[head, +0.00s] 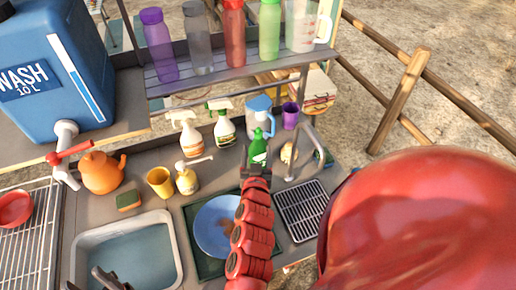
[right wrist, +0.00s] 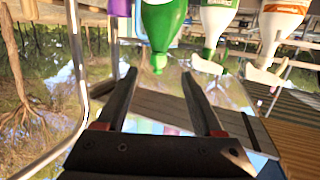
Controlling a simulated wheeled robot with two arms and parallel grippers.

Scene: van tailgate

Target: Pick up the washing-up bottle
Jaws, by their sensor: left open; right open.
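The green washing-up bottle (head: 258,147) stands upright at the back of the counter, left of the tap. In the right wrist view, which looks upside down, the green bottle (right wrist: 163,30) is just ahead of the fingertips, roughly in line with the gap between them. My right gripper (head: 257,163) is open and empty in front of the bottle, its fingers pointing at it; in the wrist view the gripper (right wrist: 160,78) shows both fingers apart. Contact with the bottle cannot be seen. My left gripper (head: 100,278) is open at the bottom left, over the basin's front edge.
White spray bottles (head: 185,133) and (head: 222,122) stand left of the green bottle. A blue-and-white jug (head: 260,112), a purple cup (head: 290,115) and the curved tap (head: 313,150) are behind and right. A blue plate (head: 213,232) lies below my right arm.

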